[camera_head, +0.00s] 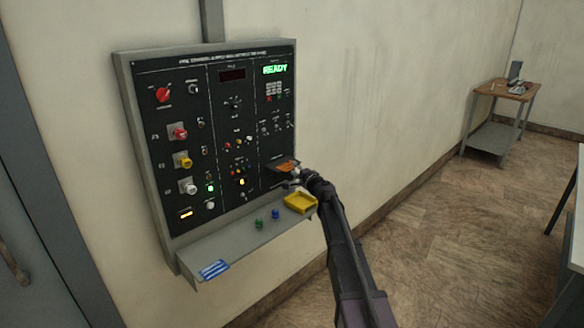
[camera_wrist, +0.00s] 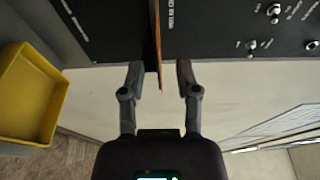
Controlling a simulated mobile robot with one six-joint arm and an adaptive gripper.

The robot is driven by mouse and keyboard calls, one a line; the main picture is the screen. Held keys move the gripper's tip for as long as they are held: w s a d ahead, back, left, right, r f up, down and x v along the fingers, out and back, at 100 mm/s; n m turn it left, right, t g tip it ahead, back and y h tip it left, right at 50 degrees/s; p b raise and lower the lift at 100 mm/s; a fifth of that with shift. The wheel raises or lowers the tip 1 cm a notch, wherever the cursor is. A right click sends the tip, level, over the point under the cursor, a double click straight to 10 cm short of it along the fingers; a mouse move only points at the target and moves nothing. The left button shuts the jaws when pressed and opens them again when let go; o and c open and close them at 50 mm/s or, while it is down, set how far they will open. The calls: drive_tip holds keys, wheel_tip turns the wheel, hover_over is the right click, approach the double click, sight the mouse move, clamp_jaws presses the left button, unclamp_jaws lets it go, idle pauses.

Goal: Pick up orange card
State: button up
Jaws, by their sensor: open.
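The orange card (camera_head: 288,166) sticks out from the lower right of the dark control panel in the head view. In the wrist view the card (camera_wrist: 157,40) shows edge-on as a thin orange strip. Its free end reaches between my two fingers. My gripper (camera_wrist: 160,72) is open, with one finger on each side of the card. A gap shows between the card and each finger. In the head view my gripper (camera_head: 297,176) is small and dark beside the card, and its fingers are hard to make out.
The control panel (camera_head: 225,150) is on the wall. A grey shelf (camera_head: 235,232) below it carries a yellow tray (camera_head: 300,203), green and blue knobs and a blue label (camera_head: 213,269). The yellow tray (camera_wrist: 30,95) is close at left in the wrist view. A cart (camera_head: 500,95) stands far right.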

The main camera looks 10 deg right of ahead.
drive_tip(key=shift+w, duration=0.2)
idle(0.4)
clamp_jaws()
